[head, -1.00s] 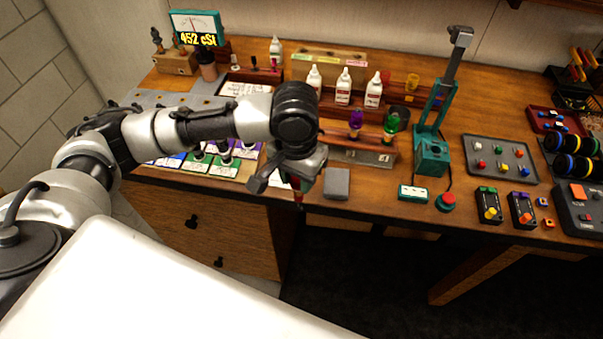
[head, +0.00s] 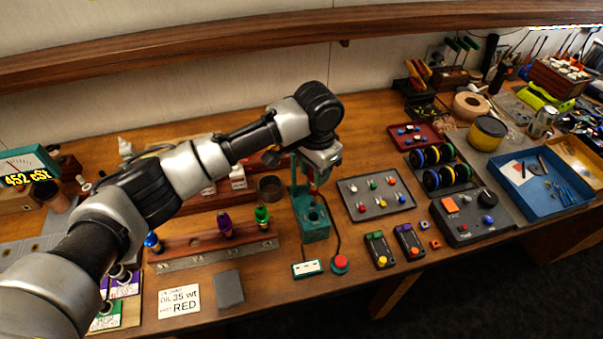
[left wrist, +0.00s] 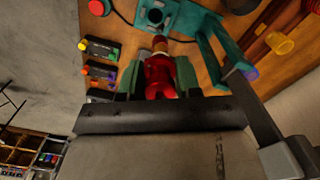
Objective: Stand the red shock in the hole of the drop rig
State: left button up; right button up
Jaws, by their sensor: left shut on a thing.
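My left gripper (head: 320,163) is shut on the red shock and holds it above and slightly behind the teal drop rig (head: 316,229). In the left wrist view the red shock (left wrist: 160,77) is between the fingers of my left gripper (left wrist: 160,70), with its tan end toward the rig. The drop rig (left wrist: 177,20) shows there with its dark round hole just beyond the shock's end; the two look apart. In the head view the gripper and wrist hide most of the shock and part of the rig's upright. My right gripper is not in view.
A wooden rack with purple (head: 225,223) and green (head: 262,214) shocks stands left of the rig. A grey tray (head: 350,207) with small coloured parts lies right of it. A red button (head: 340,262) and a small teal box (head: 307,268) sit in front. A shelf edge (head: 190,55) runs above.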

pick_arm(q)
jog(key=shift+w+d+r, duration=0.1)
jog(key=shift+d+r, duration=0.05)
jog(key=shift+s+r, duration=0.4)
jog(key=shift+s, duration=0.35)
jog(key=shift+w+f+p, duration=0.2)
jog(key=shift+f+p, duration=0.4)
jog(key=shift+f, duration=0.15)
jog(key=shift+s+f, duration=0.1)
jog(key=shift+f, duration=0.9)
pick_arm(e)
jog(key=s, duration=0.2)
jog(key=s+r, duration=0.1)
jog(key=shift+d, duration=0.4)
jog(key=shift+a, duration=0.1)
